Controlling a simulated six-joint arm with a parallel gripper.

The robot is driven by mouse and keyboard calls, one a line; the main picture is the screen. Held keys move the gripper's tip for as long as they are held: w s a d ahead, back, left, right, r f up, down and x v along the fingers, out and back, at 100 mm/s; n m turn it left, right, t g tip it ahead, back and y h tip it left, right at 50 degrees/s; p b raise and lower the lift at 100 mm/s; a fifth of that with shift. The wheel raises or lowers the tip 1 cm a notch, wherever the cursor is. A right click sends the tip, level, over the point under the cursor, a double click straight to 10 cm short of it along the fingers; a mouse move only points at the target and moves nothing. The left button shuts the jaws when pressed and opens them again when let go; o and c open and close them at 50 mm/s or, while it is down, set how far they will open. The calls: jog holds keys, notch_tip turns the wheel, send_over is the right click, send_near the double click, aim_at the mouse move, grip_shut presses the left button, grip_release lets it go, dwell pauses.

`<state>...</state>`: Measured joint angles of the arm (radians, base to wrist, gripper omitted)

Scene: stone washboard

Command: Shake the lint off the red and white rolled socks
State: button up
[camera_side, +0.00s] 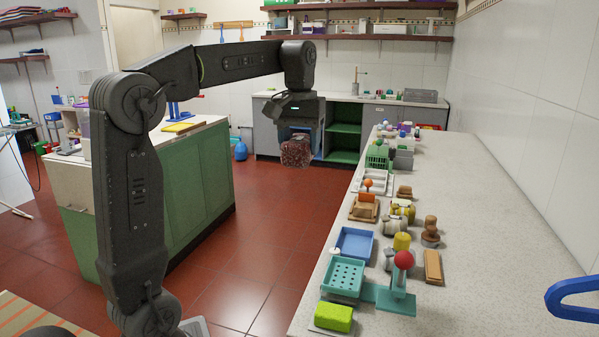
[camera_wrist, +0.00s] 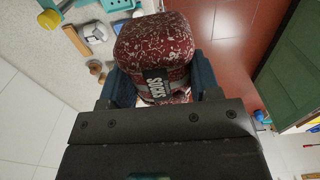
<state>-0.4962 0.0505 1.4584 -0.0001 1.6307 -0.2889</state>
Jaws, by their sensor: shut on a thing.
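The rolled socks (camera_side: 295,153) are a dark red bundle with white specks all over. In the wrist view the bundle (camera_wrist: 155,45) fills the top middle, with a grey band and a label reading "SOCKS". My gripper (camera_side: 296,135) is shut on the bundle and holds it in the air, above the red floor and left of the stone counter. In the wrist view the fingers of my gripper (camera_wrist: 165,88) press on both sides of the bundle. The white specks look like lint, but I cannot tell them from the pattern. The bundle's underside is hidden.
The speckled stone counter (camera_side: 480,220) runs along the right. Its left edge carries a blue tray (camera_side: 354,243), a teal soap rack (camera_side: 343,278), a green block (camera_side: 333,317) and a red-topped stand (camera_side: 403,262). A green cabinet (camera_side: 190,180) stands left. The floor between is clear.

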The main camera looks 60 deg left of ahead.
jog(key=shift+r, duration=0.85)
notch_tip(320, 180, down, 11)
dwell(1.8)
